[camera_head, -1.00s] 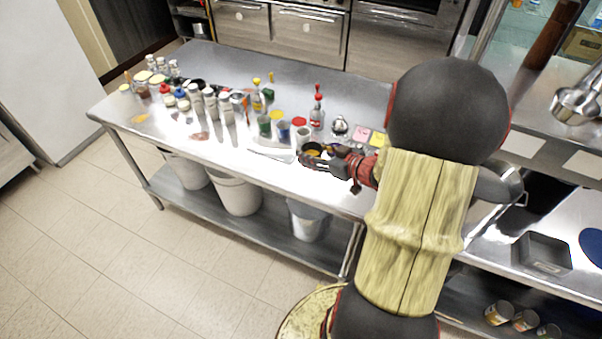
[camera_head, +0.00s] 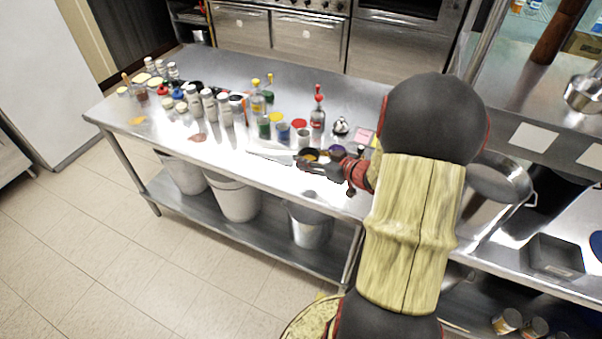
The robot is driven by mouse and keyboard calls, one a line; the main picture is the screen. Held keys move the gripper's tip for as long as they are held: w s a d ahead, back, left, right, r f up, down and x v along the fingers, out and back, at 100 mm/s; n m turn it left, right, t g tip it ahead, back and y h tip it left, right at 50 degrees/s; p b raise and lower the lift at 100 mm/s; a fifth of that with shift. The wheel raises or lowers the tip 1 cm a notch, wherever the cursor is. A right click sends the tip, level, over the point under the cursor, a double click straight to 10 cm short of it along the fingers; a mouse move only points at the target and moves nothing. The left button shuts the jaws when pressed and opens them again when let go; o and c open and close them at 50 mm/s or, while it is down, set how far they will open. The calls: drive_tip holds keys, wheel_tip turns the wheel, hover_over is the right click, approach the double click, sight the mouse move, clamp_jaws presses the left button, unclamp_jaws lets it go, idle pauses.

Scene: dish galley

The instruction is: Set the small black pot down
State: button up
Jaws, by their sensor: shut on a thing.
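The small black pot (camera_head: 309,154), with something orange showing inside it, is small in the head view near the front edge of the steel table (camera_head: 175,127). My gripper (camera_head: 318,164) is shut on the pot from the right and partly covers it. I cannot tell whether the pot's base touches the table top or hangs a little above it.
Several cups and lids stand just behind the pot, with a purple-topped item (camera_head: 337,152) close to my gripper. A red-capped bottle (camera_head: 318,114) stands further back. Several bottles (camera_head: 209,103) and jars crowd the left half. The table's back strip is clear.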

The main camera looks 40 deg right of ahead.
sight(301, 175)
drive_tip(key=w+f, duration=0.1)
drive_tip(key=f, duration=0.1)
drive_tip(key=w+f+b, duration=0.1)
drive_tip(key=w, duration=0.1)
drive_tip(key=shift+a+f, duration=0.2)
drive_tip(key=shift+f, duration=0.2)
drive_tip(key=shift+w+f+b, duration=0.15)
drive_tip(key=shift+f+b, duration=0.35)
drive_tip(key=shift+f, duration=0.35)
drive_tip(key=shift+w+f+b, duration=0.1)
drive_tip(key=shift+f+b, duration=0.35)
drive_tip(key=shift+f, duration=0.4)
drive_tip(key=shift+f, duration=0.1)
drive_tip(key=shift+f, duration=0.1)
drive_tip(key=o, duration=1.3)
